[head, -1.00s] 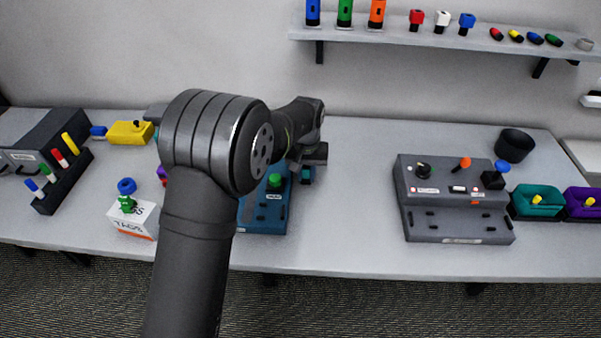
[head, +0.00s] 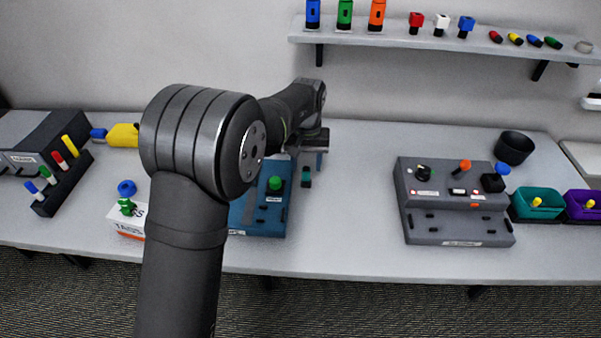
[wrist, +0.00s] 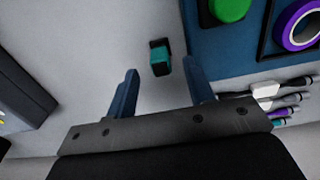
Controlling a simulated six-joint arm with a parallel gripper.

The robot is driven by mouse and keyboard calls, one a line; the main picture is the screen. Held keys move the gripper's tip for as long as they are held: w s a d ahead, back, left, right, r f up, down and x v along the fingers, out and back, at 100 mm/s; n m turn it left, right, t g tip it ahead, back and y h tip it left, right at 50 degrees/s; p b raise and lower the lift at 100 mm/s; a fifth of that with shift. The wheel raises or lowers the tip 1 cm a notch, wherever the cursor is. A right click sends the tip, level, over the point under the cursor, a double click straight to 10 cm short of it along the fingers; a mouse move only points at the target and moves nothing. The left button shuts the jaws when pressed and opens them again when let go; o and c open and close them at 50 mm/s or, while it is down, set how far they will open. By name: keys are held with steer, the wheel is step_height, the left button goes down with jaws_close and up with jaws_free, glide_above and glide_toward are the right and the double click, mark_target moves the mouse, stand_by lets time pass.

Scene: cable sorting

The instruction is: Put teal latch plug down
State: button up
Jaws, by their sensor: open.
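The teal latch plug (wrist: 160,60), teal with a dark end, lies on the grey table beside the blue panel. In the head view the plug (head: 306,178) is small, just right of the blue panel. My gripper (wrist: 165,88) is open, with its two blue fingers apart and nothing between them. The plug is beyond the fingertips and apart from them in the wrist view. In the head view my gripper (head: 308,158) is above and behind the plug, partly hidden by my arm.
The blue panel (head: 262,215) with a green button (head: 276,183) stands left of the plug. A grey control box (head: 455,200) stands to the right, with clear table between. Teal (head: 538,203) and purple (head: 583,205) bins are at the far right. Cables (wrist: 292,100) lie near the right finger.

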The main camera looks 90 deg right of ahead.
mark_target(306, 170)
step_height(306, 170, up, 6)
steer(key=shift+r, duration=0.25)
stand_by(0.4)
